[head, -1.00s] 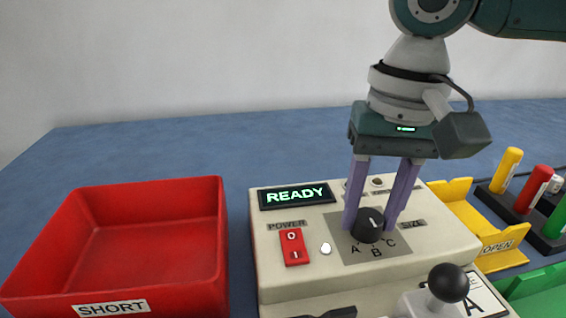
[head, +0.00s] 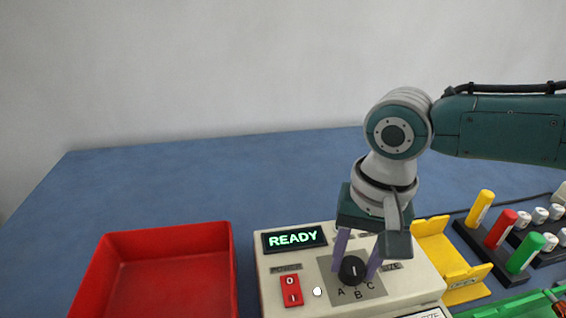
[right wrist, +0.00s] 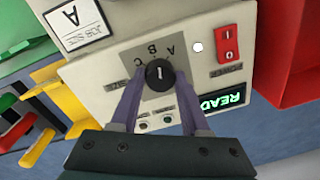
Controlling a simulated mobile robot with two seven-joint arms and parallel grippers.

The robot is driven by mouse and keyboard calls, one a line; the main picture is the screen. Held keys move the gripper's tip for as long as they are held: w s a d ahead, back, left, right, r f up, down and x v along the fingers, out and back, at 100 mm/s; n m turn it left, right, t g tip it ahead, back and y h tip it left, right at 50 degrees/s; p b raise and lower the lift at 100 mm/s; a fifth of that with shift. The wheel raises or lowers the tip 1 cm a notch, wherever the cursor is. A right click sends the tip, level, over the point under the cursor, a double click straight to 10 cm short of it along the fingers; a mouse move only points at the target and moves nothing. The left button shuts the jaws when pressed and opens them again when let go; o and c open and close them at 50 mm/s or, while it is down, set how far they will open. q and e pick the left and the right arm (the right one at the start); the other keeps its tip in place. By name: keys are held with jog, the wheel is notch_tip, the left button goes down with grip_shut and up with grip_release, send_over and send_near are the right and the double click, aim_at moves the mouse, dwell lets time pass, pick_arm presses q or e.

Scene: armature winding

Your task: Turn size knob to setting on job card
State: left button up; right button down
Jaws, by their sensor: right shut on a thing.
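The black size knob (head: 353,270) sits on the cream control box (head: 274,259), with letters A, B and C below it. Its white mark runs roughly up and down in the head view; I cannot tell exactly which letter it points to. My right gripper (head: 355,262) is shut on the knob from above, one finger on each side. The right wrist view also shows the knob (right wrist: 159,74) between the fingers. The job card (right wrist: 76,25) shows a large A in that view. In the head view only the card's top edge shows. My left gripper is not in view.
The box has a lit READY display (head: 293,239) and a red power switch (head: 291,290). A red bin (head: 232,270) stands left. A yellow tray (head: 452,262), a green bin (head: 510,303) and a rack of coloured cylinders (head: 517,254) stand right. The blue table behind is clear.

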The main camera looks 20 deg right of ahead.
aim_at(357, 268)
jog(key=m+p, duration=0.1)
jog(key=p, duration=0.1)
jog(key=m+p, duration=0.1)
jog(key=shift+s+a+r+m+p, duration=0.1)
jog(key=shift+r+m+p, duration=0.2)
jog(key=shift+p, duration=0.1)
pick_arm(q)
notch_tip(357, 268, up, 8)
jog(key=p, duration=0.2)
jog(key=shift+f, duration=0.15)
pick_arm(e)
jog(key=shift+f+m, duration=0.15)
jog(key=shift+m, duration=0.8)
jog(key=shift+f+m, duration=0.1)
jog(key=shift+m, duration=0.85)
pick_arm(q)
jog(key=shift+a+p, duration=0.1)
jog(key=shift+p, duration=0.25)
pick_arm(e)
jog(key=shift+c, duration=1.9)
grip_release()
pick_arm(q)
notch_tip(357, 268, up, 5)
jog(key=p, duration=0.4)
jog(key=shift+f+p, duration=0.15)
jog(key=shift+p, duration=0.15)
pick_arm(e)
notch_tip(357, 268, up, 10)
jog(key=shift+s+d, duration=0.2)
